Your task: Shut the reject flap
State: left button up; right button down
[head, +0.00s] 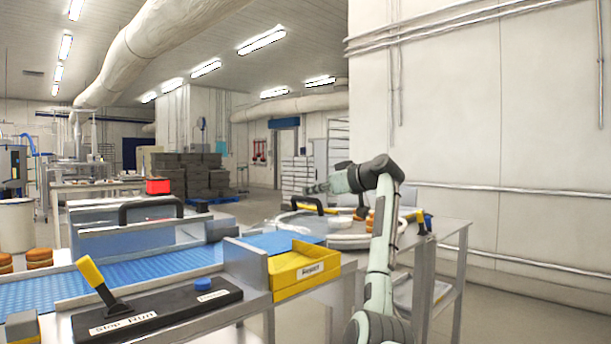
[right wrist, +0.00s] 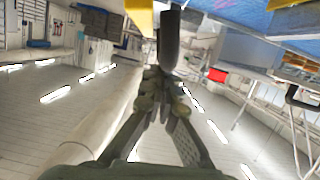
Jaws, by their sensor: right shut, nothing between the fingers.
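A yellow tray (head: 305,268) with a white label, apparently reading "Reject", sits at the right end of the blue conveyor (head: 130,280). I cannot clearly make out a separate flap or how far open it is. My right gripper (head: 314,188) is shut and empty, pointing left above and beyond the tray. A yellow handle (head: 307,204) shows just below it in the head view. In the right wrist view, the shut fingers (right wrist: 160,82) meet close to a dark rounded bar (right wrist: 169,40); I cannot tell whether they touch. My left gripper is not in view.
A black control box (head: 155,312) with a yellow lever (head: 92,275) and blue button (head: 203,284) stands at the front. A guard with a black handle (head: 150,205) spans the conveyor. A round table (head: 350,240) and another yellow lever (head: 421,222) lie right.

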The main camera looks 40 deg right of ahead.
aim_at(317, 213)
jog(key=shift+m+y, duration=0.4)
jog(key=shift+m, duration=0.5)
jog(key=f, duration=0.1)
jog(key=d+f, duration=0.2)
jog(key=f, duration=0.1)
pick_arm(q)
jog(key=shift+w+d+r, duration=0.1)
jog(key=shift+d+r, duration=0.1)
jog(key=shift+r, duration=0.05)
pick_arm(e)
jog(key=shift+w+d+f+m, duration=0.15)
jog(key=shift+f+m, duration=0.15)
jog(key=shift+f, duration=0.4)
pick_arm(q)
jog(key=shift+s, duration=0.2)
